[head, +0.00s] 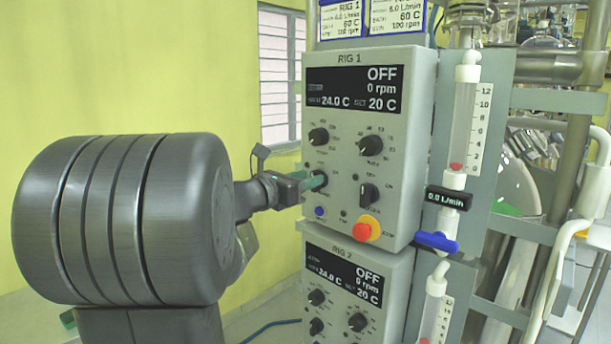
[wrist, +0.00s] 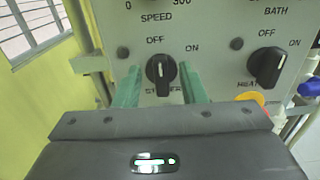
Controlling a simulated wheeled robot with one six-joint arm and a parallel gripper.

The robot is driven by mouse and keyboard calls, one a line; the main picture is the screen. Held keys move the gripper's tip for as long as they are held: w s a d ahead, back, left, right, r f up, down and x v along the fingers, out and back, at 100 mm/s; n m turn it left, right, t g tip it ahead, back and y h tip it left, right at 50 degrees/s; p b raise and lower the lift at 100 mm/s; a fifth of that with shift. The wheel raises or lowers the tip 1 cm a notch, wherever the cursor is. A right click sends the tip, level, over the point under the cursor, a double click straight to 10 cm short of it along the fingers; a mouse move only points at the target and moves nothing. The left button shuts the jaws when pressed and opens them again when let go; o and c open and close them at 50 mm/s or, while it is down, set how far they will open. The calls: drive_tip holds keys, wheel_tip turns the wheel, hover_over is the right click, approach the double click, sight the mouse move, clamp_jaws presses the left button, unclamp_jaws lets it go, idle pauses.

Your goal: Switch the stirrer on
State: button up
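The black stirrer knob (wrist: 161,72) is on the grey RIG 1 panel, with its white pointer upward toward OFF; the ON label is to its upper right. My gripper (wrist: 161,88) is open, with one green finger on each side of the knob and a visible gap on both sides. In the head view my gripper (head: 316,182) reaches the panel from the left and partly hides the stirrer knob. The RIG 1 display (head: 354,90) reads OFF, 0 rpm, 24.0 C and set 20 C.
The heat knob (wrist: 267,68) is to the right of the stirrer knob. A red emergency button (head: 362,231) on a yellow base sits at the panel's lower right. The RIG 2 panel (head: 385,262) is below. A blue valve handle (head: 437,242) is to the right.

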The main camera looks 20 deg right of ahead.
drive_tip(key=shift+w+d, duration=0.15)
drive_tip(key=shift+d, duration=0.3)
clamp_jaws()
drive_tip(key=shift+f+b, duration=0.15)
drive_tip(key=shift+b, duration=0.4)
drive_tip(key=m+b, duration=0.4)
drive_tip(key=b, duration=0.1)
drive_tip(key=m+b, duration=0.4)
drive_tip(key=b, duration=0.2)
drive_tip(key=s+m+b, duration=0.1)
drive_tip(key=m+b, duration=0.2)
drive_tip(key=b, duration=0.2)
drive_tip(key=shift+d+f+m+b, duration=0.2)
drive_tip(key=shift+f+m+b, duration=0.1)
drive_tip(key=shift+m, duration=0.1)
